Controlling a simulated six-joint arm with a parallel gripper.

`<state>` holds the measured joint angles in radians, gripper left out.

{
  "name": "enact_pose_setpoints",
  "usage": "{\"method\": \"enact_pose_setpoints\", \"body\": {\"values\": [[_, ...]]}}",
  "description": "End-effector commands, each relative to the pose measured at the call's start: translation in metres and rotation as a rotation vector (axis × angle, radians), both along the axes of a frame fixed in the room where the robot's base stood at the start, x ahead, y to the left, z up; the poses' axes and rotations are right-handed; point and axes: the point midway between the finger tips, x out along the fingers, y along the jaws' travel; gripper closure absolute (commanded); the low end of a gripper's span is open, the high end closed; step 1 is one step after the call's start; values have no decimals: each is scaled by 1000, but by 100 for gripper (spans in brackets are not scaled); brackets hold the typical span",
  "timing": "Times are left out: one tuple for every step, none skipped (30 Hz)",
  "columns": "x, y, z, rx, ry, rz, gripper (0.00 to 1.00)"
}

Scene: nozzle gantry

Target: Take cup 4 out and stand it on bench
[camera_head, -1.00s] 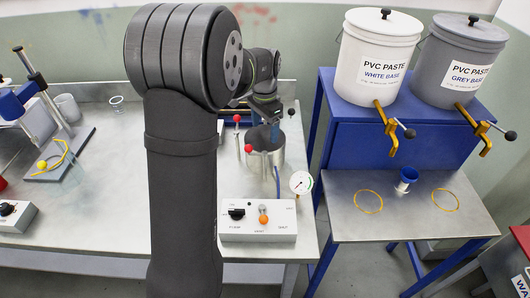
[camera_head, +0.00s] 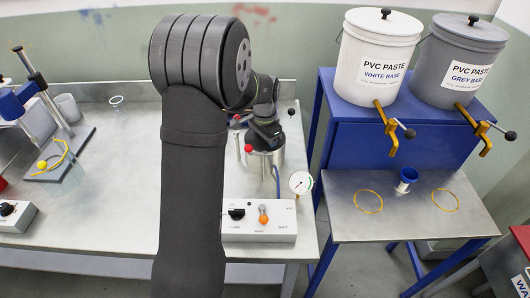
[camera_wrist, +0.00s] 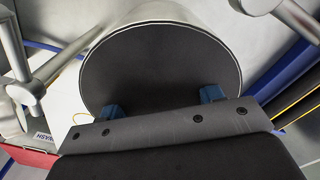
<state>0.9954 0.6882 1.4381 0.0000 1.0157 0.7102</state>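No cup in view shows a readable number 4, so I cannot tell which is cup 4. My gripper (camera_head: 266,137) is over a metal cylindrical pot (camera_head: 270,158) on the bench (camera_head: 110,190). In the wrist view, the two blue fingertips (camera_wrist: 162,104) are spread wide apart in front of the pot's round dark top (camera_wrist: 160,70), with nothing visible between them. Whether that top is a lid or a dark inside, and whether the fingers touch it, I cannot tell.
Two paste buckets (camera_head: 375,60) top the blue stand (camera_head: 385,140). The bench left of my arm is mostly clear.

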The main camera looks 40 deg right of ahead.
Motion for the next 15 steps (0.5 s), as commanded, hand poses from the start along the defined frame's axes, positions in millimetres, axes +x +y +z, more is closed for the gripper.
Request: {"method": "enact_pose_setpoints", "body": {"values": [[0, 0, 0, 0, 0, 0, 51], [0, 0, 0, 0, 0, 0, 57], [0, 0, 0, 0, 0, 0, 65], [0, 0, 0, 0, 0, 0, 70], [0, 0, 0, 0, 0, 0, 76], [0, 0, 0, -1, 0, 0, 76], [0, 0, 0, -1, 0, 0, 76], [0, 0, 0, -1, 0, 0, 76], [0, 0, 1, -1, 0, 0, 76], [0, 0, 1, -1, 0, 0, 76], [0, 0, 1, -1, -1, 0, 76], [0, 0, 2, -1, -1, 0, 76], [0, 0, 3, -1, -1, 0, 76], [0, -1, 5, -2, -2, 0, 76], [1, -1, 10, -3, -3, 0, 76]]}}
